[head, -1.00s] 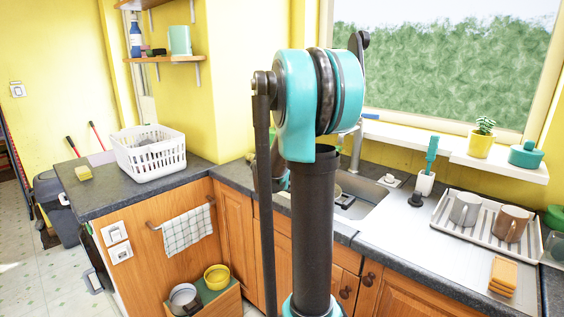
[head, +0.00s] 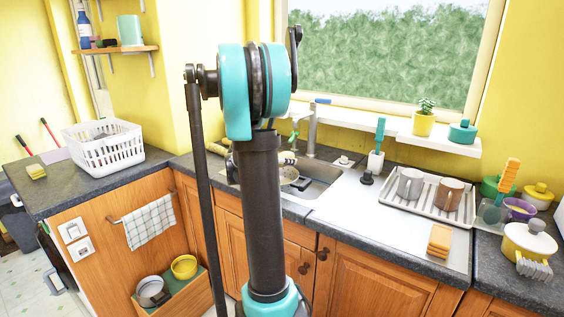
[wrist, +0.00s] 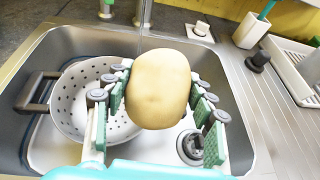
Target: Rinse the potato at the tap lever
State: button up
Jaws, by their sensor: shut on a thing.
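In the wrist view, my gripper (wrist: 160,118) is shut on the potato (wrist: 160,88), a smooth tan oval held between its green-padded fingers above the sink (wrist: 240,125). The lower part of the tap (wrist: 144,12) shows at the top edge. A thin clear streak like running water hangs below it, by the potato's far left side; whether it touches the potato I cannot tell. In the head view, the grey tap (head: 312,132) stands behind the sink, with a blue lever (head: 322,101) at its top. My arm hides most of the gripper there.
A white colander (wrist: 72,110) sits in the sink, left of the potato. The drain (wrist: 190,147) is at the right. A drying rack (head: 425,205) with two mugs and an orange sponge stack (head: 439,240) are right of the sink. A white basket (head: 104,150) stands at left.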

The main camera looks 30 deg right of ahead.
jog(key=w+d+f, duration=0.1)
jog(key=w+d, duration=0.5)
jog(key=shift+d+f, duration=0.4)
jog(key=shift+s+d, duration=0.15)
dwell(0.8)
jog(key=shift+s+d, duration=0.25)
jog(key=shift+s, duration=0.05)
jog(key=shift+w+a, duration=0.15)
jog(key=shift+w, duration=0.05)
jog(key=shift+w+a, duration=0.25)
jog(key=shift+w, duration=0.05)
jog(key=shift+s, duration=0.1)
dwell(0.3)
jog(key=shift+s+d, duration=0.4)
